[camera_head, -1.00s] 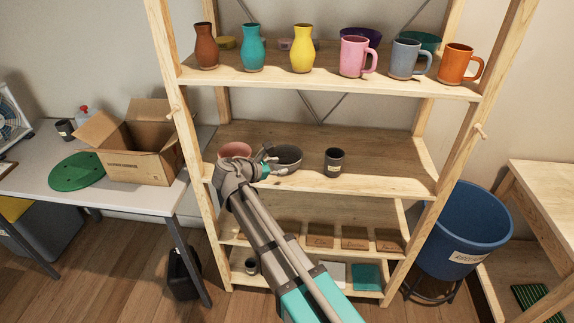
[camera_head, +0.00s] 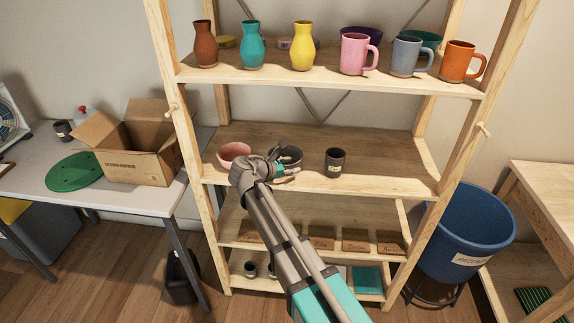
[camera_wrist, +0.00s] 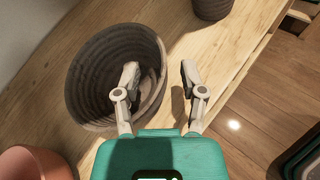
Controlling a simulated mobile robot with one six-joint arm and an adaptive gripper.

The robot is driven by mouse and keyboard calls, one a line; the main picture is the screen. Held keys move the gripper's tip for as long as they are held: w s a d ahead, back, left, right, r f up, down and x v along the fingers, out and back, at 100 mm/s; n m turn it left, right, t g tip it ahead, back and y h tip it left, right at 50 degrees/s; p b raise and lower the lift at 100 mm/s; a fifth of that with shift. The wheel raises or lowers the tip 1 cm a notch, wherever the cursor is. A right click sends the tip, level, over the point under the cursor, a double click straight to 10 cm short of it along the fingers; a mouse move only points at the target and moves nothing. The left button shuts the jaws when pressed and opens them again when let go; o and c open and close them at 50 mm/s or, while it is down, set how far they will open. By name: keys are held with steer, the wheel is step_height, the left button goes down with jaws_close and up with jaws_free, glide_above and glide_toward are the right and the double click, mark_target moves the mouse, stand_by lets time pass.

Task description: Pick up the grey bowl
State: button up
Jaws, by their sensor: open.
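The grey bowl (camera_wrist: 92,78) is dark and ribbed and stands on the middle shelf; in the head view (camera_head: 293,154) my gripper and wrist hide most of it. My gripper (camera_wrist: 160,72) is open at the bowl's near right rim. In the wrist view the left finger shows over the bowl's opening and the right finger shows outside the wall, so the rim lies between them. I cannot tell whether either finger touches it.
A pink bowl (camera_head: 234,152) stands left of the grey bowl, and a dark cup (camera_head: 334,162) stands to its right. The upper shelf (camera_head: 270,76) holds vases and mugs above. The middle shelf (camera_head: 390,165) is clear right of the cup.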

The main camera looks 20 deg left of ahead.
stand_by(0.6)
jaws_close()
